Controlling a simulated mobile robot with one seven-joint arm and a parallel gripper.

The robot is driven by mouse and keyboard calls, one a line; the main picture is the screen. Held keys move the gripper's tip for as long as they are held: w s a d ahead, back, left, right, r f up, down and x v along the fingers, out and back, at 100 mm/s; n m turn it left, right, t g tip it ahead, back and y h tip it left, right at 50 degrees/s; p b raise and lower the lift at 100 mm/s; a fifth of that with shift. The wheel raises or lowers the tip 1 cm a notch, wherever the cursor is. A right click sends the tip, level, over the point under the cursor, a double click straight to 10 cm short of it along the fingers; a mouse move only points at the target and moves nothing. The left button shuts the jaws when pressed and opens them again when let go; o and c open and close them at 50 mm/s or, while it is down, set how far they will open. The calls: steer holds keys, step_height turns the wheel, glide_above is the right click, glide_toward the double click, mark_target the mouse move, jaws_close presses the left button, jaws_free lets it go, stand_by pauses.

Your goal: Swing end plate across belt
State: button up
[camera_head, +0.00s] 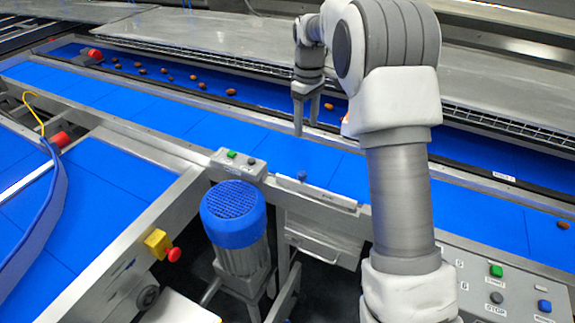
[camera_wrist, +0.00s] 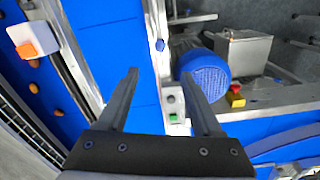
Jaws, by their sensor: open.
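A narrow metal plate (camera_head: 318,194) lies along the near edge of the long blue belt (camera_head: 265,150), with a small blue knob (camera_head: 302,176) at its left part. I take it to be the end plate; it does not reach across the belt. In the wrist view the knob (camera_wrist: 160,44) shows beyond my fingertips, beside the metal edge. My gripper (camera_head: 307,126) points down above the belt, open and empty, apart from the knob. In the wrist view my gripper (camera_wrist: 160,75) has its fingers spread over the belt and its near rail.
A blue-capped motor (camera_head: 233,213), a switch box (camera_head: 238,165) and a yellow-and-red stop button (camera_head: 162,245) stand on the near side. A button panel (camera_head: 505,290) is at lower right. Several dates (camera_head: 171,78) lie on the far belt. An orange-and-white block (camera_wrist: 32,40) shows there.

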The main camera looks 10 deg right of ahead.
mark_target(302, 173)
steer(key=f, duration=0.9)
steer(key=f+p, duration=0.1)
steer(key=f, duration=0.7)
steer(key=shift+w+a+f+p, duration=0.2)
steer(key=shift+f+p, duration=0.1)
steer(key=shift+f, duration=0.1)
jaws_close()
stand_by(0.6)
